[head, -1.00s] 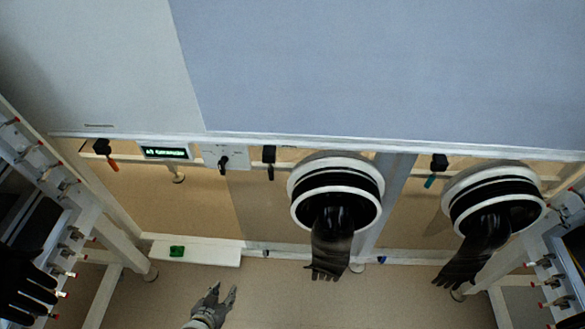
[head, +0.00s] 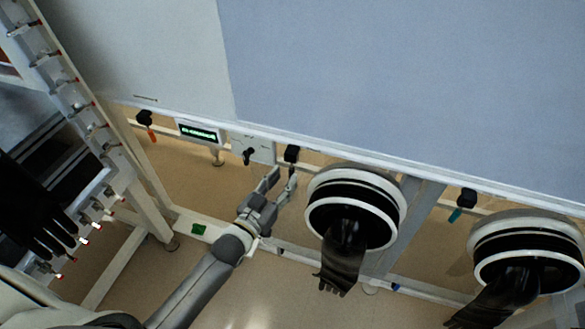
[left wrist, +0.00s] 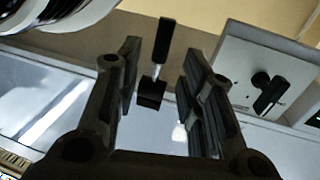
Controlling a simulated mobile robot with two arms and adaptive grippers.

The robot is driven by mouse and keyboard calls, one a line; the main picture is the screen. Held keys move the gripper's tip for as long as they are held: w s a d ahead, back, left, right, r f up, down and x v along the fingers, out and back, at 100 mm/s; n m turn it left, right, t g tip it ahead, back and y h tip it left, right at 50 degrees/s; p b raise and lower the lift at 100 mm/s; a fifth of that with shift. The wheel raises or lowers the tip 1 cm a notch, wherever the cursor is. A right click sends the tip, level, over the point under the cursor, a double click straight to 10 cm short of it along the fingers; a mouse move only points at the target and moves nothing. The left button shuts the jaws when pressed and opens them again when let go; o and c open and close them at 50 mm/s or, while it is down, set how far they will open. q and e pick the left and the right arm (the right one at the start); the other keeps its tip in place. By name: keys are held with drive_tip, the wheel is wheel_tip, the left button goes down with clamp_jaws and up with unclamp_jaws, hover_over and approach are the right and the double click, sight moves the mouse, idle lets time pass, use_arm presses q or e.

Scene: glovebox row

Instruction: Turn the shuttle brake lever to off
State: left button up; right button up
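My left gripper (head: 283,174) is open and empty just below a lever with a black mount and black grip (head: 291,154) under the cabinet edge. In the left wrist view the black lever (left wrist: 162,42) shows in the gap between the spread fingers (left wrist: 160,58), with no clear contact. A black rotary handle (head: 249,156) sits on a white panel to its left; it also shows in the left wrist view (left wrist: 269,95). No readable label tells which one is the shuttle brake. My right gripper is out of view.
A glove port (head: 388,183) with a hanging black glove stands close right of my left gripper. An orange-handled lever (head: 152,134), a green-lit display (head: 199,133) and a teal-handled lever (head: 457,213) line the same edge. A white rack (head: 97,130) is at the left.

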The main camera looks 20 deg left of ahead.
sight(290, 172)
use_arm(q)
drive_tip(key=shift+x, duration=2.6)
drive_tip(key=shift+c, duration=0.3)
clamp_jaws()
